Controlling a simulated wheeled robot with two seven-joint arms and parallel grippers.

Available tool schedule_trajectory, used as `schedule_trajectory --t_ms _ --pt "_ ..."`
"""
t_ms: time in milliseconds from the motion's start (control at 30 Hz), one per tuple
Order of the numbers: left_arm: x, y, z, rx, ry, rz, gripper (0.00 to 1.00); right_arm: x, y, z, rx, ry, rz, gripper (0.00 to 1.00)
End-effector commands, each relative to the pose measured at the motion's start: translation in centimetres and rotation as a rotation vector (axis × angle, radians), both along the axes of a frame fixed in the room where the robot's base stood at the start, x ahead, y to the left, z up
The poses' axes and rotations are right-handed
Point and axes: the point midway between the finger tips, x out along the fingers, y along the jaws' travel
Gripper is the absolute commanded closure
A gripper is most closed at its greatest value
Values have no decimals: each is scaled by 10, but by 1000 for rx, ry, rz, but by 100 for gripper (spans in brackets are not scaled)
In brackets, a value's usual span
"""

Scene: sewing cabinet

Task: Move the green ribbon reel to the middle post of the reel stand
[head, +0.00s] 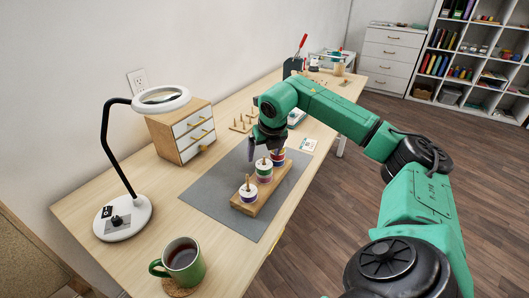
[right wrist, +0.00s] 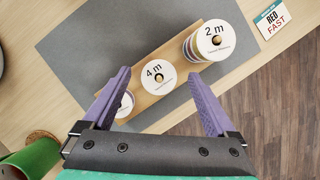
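The wooden reel stand (head: 265,200) lies on a grey mat, with reels along it. A white reel with a purple band (head: 247,193) sits at the near end. A reel with a greenish band (head: 264,170) sits at the middle. Red and blue reels (head: 279,158) are at the far end, partly behind my gripper. In the right wrist view the middle reel's top reads "4 m" (right wrist: 158,76) and the far stack's "2 m" (right wrist: 214,41). My right gripper (right wrist: 160,76) is open, its fingers either side of the "4 m" reel from above. The left finger partly covers the near reel (right wrist: 125,104). My left gripper is not in view.
A green mug (head: 186,264) stands at the near edge on a coaster. A magnifier lamp (head: 124,215) and a small drawer box (head: 185,132) stand on the left. A pegged wooden board (head: 240,125) lies beyond the mat. A "RED FAST" card (right wrist: 271,19) lies beside the far end.

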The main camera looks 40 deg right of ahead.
Motion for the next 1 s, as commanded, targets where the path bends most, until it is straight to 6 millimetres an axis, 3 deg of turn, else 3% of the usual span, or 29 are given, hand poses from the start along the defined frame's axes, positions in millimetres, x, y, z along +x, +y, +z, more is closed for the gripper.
schedule_trajectory --t_ms 267,367,800,1000 --pt "0 0 0 0 0 0 50 0 0 1 0 -1 0 0" --pt "0 0 -1 0 0 0 50 -3 2 11 -1 -3 1 0" --pt "0 1 10 1 0 0 50 -44 20 121 0 -3 0 0" --pt "0 1 11 1 0 0 50 -51 22 135 0 1 0 0"
